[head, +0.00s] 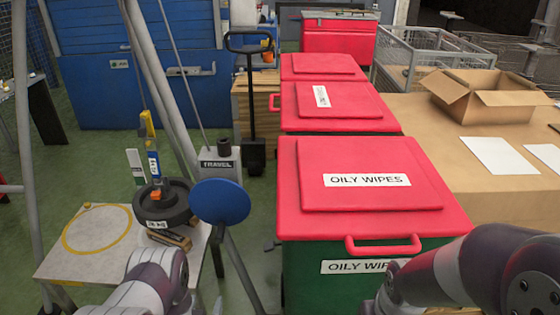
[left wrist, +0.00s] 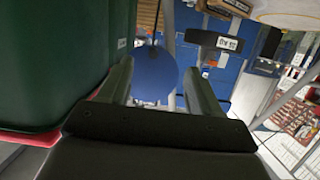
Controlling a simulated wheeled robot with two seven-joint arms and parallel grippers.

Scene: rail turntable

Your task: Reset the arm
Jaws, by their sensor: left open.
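My left arm (head: 152,283) comes in at the bottom edge of the head view, in front of the small table; its gripper is hidden there. In the left wrist view my left gripper (left wrist: 164,88) is open, with its two dark fingers apart and nothing held between them. A blue round disc (left wrist: 155,73) shows beyond the gap, and it also shows in the head view (head: 220,201). My right arm (head: 450,275) reaches in from the lower right, in front of the nearest green bin; its gripper does not show.
A green bin with a red lid (head: 360,225) reads OILY WIPES; more red lids stand behind it. The small table (head: 85,262) holds a dark weight (head: 165,210). A cardboard box (head: 485,95) sits on a brown table (head: 425,125). Frame poles stand at left.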

